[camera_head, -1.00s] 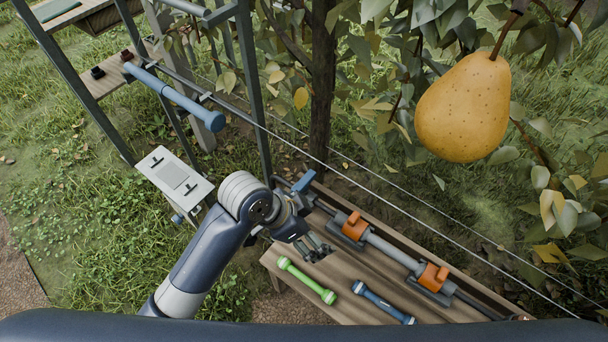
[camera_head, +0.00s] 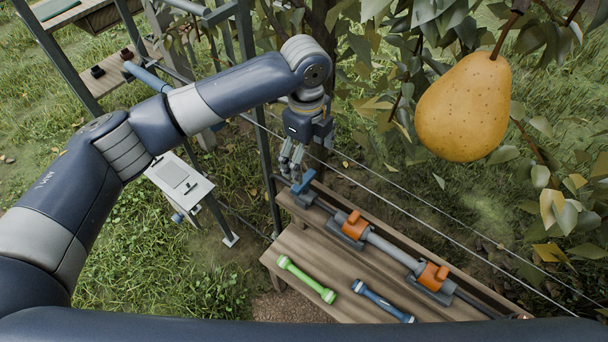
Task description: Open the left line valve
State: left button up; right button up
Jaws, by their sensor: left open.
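The line valve with a blue handle (camera_head: 304,182) sits at the left end of the grey pipe line (camera_head: 390,246) on the wooden bench. My left gripper (camera_head: 290,167) points down just above and slightly left of the blue handle. Its fingers are apart and hold nothing. I cannot tell whether a fingertip touches the handle. My right gripper is not in view.
Two orange clamps (camera_head: 352,225) hold the pipe on the bench (camera_head: 325,262). A green-ended tube (camera_head: 306,279) and a blue tube (camera_head: 382,301) lie in front. Wires cross behind the bench. A large pear (camera_head: 464,107) hangs at upper right.

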aim_at(304, 177)
pick_arm(q)
jog(key=f, duration=0.6)
jog(key=w+a+f+p, duration=0.1)
jog(key=f, duration=0.2)
jog(key=shift+f, duration=0.35)
jog(key=shift+c, duration=0.3)
jog(key=c, duration=1)
